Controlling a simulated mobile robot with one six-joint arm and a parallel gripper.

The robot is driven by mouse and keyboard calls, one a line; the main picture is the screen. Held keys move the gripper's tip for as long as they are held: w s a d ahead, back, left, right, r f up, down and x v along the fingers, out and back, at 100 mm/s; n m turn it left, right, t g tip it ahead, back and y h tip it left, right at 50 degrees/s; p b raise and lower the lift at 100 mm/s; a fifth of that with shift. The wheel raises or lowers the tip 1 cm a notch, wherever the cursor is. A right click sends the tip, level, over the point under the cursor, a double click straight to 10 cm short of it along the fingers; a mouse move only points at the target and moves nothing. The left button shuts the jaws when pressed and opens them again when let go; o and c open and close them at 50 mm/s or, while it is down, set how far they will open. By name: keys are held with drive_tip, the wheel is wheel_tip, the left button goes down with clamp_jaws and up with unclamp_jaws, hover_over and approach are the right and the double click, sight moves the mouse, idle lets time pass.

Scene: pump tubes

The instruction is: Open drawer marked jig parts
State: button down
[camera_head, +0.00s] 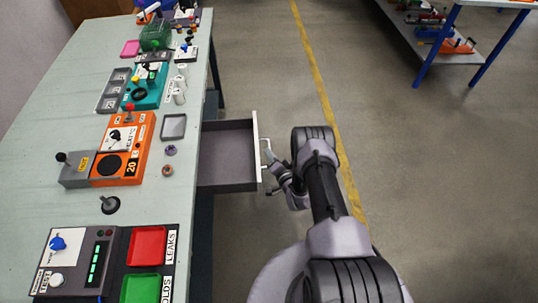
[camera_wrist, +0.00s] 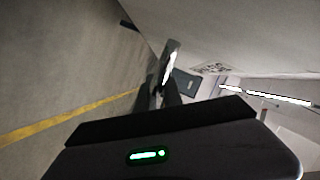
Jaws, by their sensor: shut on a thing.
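A grey drawer (camera_head: 228,158) stands pulled out from the right side of the long workbench. Its inside shows from above and looks empty. Its light front panel (camera_head: 257,150) carries a pale handle (camera_head: 266,146). My gripper (camera_head: 270,157) is at the handle, on the outer side of the front, and is shut on it. In the wrist view my dark fingers (camera_wrist: 165,92) close around a pale bar, the handle (camera_wrist: 171,62). The drawer's marking cannot be read in either view.
The pale green workbench top (camera_head: 80,195) holds an orange device (camera_head: 122,150), red (camera_head: 147,246) and green (camera_head: 141,288) trays and a dark test unit. The floor right of the drawer is clear, with a yellow line (camera_head: 320,75). A blue-legged table (camera_head: 437,47) stands at the upper right.

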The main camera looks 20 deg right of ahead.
drive_tip(key=c, duration=1.5)
unclamp_jaws()
drive_tip(key=p+v, duration=0.6)
drive_tip(key=v, duration=1.1)
drive_tip(key=shift+s+r+p, duration=0.1)
drive_tip(key=shift+s+p, duration=0.1)
drive_tip(key=shift+p, duration=0.2)
